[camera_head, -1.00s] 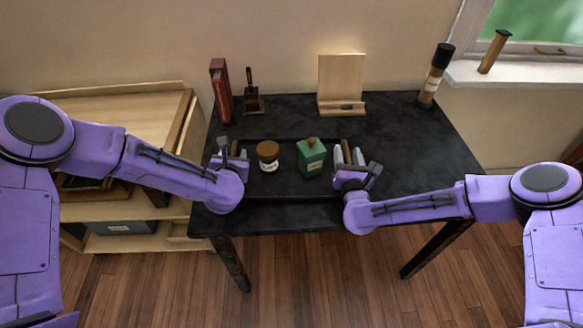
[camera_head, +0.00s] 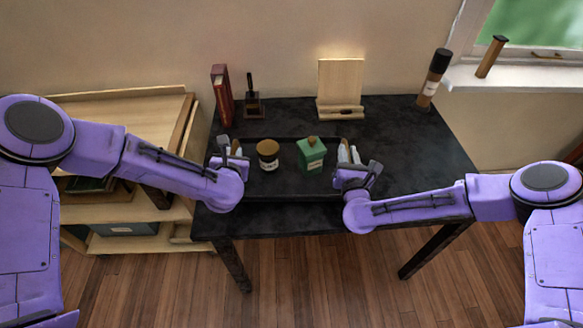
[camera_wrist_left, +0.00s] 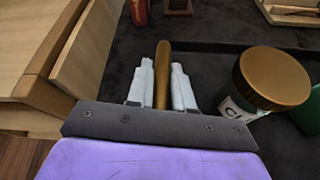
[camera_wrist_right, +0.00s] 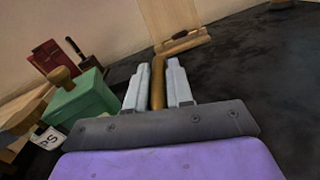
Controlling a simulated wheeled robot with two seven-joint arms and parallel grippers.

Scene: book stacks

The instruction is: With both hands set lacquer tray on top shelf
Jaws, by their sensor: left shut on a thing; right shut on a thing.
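The black lacquer tray (camera_head: 285,188) is at the front of the dark table and hard to tell from its top. It carries a brown-lidded jar (camera_head: 268,155) and a green canister (camera_head: 311,155), both upright. My left gripper (camera_head: 234,150) is shut on the tray's left brass-coloured handle (camera_wrist_left: 162,62). My right gripper (camera_head: 346,154) is shut on the right handle (camera_wrist_right: 158,92). Whether the tray touches the table is unclear. The wooden shelf unit (camera_head: 120,112) stands at the left, with its top bare.
The table (camera_head: 410,150) also holds a red book (camera_head: 222,95), a small dark stand (camera_head: 253,103), a wooden stand (camera_head: 340,85) and a dark-capped bottle (camera_head: 434,78) along the back. A brown cylinder (camera_head: 492,57) stands on the windowsill. Books and a grey box (camera_head: 125,229) fill lower shelves.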

